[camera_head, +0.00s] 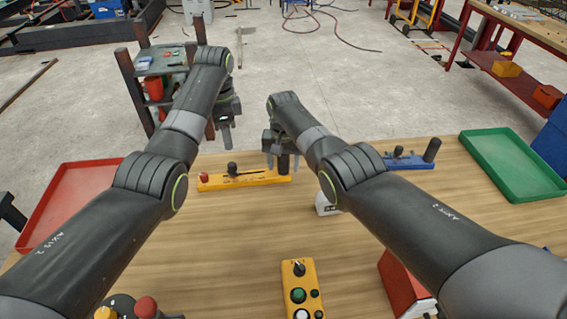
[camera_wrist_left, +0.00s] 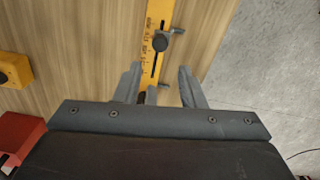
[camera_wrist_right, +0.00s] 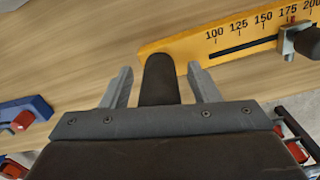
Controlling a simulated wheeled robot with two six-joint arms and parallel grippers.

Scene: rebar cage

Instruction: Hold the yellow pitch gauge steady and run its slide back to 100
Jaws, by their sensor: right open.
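The yellow pitch gauge (camera_head: 262,179) lies on the wooden table near its back edge, a red knob at its left end. A dark upright handle (camera_wrist_right: 159,80) stands at its 100 end. The slide (camera_wrist_right: 288,40), with a black knob, sits between 175 and 200 in the right wrist view. My right gripper (camera_wrist_right: 160,85) is open, with the handle between its parted fingers. My left gripper (camera_head: 226,135) is open and empty, above and behind the gauge's left part. In the left wrist view the gauge and its black knob (camera_wrist_left: 160,42) show beyond the parted fingertips.
A blue gauge (camera_head: 405,161) lies to the right, near a green tray (camera_head: 510,165). A red tray (camera_head: 70,205) is at the left. A yellow button box (camera_head: 300,285), a small white block (camera_head: 326,206) and a red box (camera_head: 398,285) stand nearer me. Bare table lies before the gauge.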

